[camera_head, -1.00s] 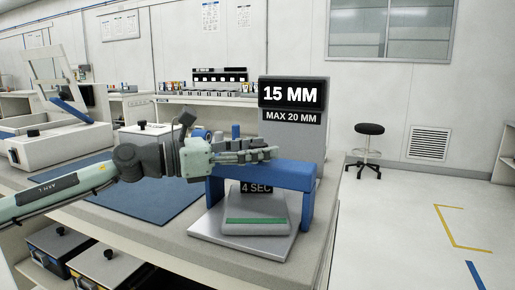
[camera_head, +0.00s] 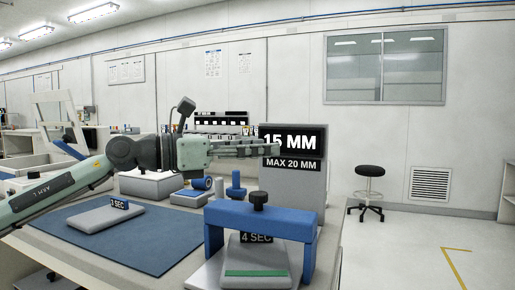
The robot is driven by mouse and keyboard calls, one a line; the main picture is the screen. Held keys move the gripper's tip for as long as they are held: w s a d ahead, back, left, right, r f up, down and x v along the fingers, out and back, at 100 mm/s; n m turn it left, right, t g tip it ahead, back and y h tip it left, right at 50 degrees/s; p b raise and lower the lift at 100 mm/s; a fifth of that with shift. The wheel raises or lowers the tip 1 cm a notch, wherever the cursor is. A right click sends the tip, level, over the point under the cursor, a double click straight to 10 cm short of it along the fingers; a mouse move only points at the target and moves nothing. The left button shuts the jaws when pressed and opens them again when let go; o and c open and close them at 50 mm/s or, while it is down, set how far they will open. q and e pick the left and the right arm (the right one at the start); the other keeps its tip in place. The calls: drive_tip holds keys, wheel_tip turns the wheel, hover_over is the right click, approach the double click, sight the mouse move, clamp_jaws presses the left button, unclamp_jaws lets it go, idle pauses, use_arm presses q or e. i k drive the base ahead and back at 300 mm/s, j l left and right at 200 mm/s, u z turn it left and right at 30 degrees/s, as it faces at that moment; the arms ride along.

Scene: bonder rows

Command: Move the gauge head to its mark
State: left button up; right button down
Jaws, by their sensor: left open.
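A blue bridge (camera_head: 225,219) with a black knob (camera_head: 258,200) on top stands over a grey base plate (camera_head: 205,278). I cannot tell for sure whether this bridge is the gauge head. Under it is a grey block with a green strip (camera_head: 256,273) and a "4 SEC" label (camera_head: 256,238). Behind it stands a grey panel (camera_head: 298,190) with a display (camera_head: 293,140) reading "15 MM" and "MAX 20 MM". My left gripper (camera_head: 272,150) is open and empty, pointing right above the knob, in front of the display's left edge. My right gripper is not in view. No mark is clearly identifiable.
A blue mat (camera_head: 150,252) lies left of the bridge, with a grey block (camera_head: 96,221) labelled "3 SEC" on it. A blue roll (camera_head: 203,183) and a blue post (camera_head: 236,186) stand behind the bridge. A stool (camera_head: 370,171) stands on the floor at right.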

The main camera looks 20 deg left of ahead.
sight(259, 229)
drive_tip(key=k, duration=1)
